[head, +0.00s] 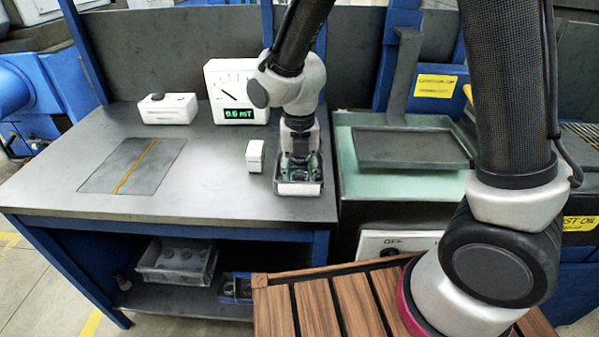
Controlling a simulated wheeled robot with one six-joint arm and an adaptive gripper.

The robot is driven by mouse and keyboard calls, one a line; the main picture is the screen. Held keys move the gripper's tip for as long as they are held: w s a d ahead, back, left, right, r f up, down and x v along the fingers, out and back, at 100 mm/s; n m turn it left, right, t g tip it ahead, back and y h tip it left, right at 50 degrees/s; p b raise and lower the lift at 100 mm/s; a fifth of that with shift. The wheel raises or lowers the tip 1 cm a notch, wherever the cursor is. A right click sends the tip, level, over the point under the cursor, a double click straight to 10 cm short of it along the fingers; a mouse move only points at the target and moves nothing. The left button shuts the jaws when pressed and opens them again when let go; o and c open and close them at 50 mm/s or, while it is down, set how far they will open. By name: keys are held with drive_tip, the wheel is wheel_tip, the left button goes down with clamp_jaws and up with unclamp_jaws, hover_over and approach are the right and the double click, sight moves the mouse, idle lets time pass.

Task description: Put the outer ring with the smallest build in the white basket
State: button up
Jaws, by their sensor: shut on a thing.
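My gripper (299,166) points straight down into a small dark tray (284,188) with a white front label, near the right end of the grey workbench. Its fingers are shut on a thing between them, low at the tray. The held thing is mostly hidden by the fingers and the tray wall, so I cannot tell its size or whether it is an outer ring. A pale, see-through basket (160,277) stands on the shelf under the bench with several round grey things in it. I cannot clearly make out a plain white basket.
A blue bin (235,287) is on the shelf. A green machine bed (362,187) adjoins the bench. The bench's left front is clear.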

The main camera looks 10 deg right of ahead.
drive_tip(key=o, duration=1.1)
drive_tip(key=shift+f, duration=0.1)
wheel_tip(320, 180, up, 12)
drive_tip(key=s+d+r+m+t, duration=0.1)
drive_tip(key=d+r+m, duration=0.4)
drive_tip(key=d+m, duration=0.4)
drive_tip(key=s+d+r+m+t, duration=0.1)
drive_tip(key=s+d+m, duration=0.3)
drive_tip(key=d+m, duration=0.2)
drive_tip(key=s+d+r+m+t, duration=0.1)
drive_tip(key=s+d+m, duration=0.4)
drive_tip(key=m, duration=0.6)
drive_tip(key=s+d+r+m+t, duration=0.1)
drive_tip(key=s+d+r+m, duration=0.2)
drive_tip(key=s+d+m, duration=0.2)
drive_tip(key=shift+d+r+m, duration=0.15)
drive_tip(key=shift+d+m, duration=0.4)
drive_tip(key=shift+m, duration=0.45)
drive_tip(key=shift+d+r+m, duration=0.1)
drive_tip(key=shift+d+m, duration=0.45)
drive_tip(key=shift+m, duration=0.45)
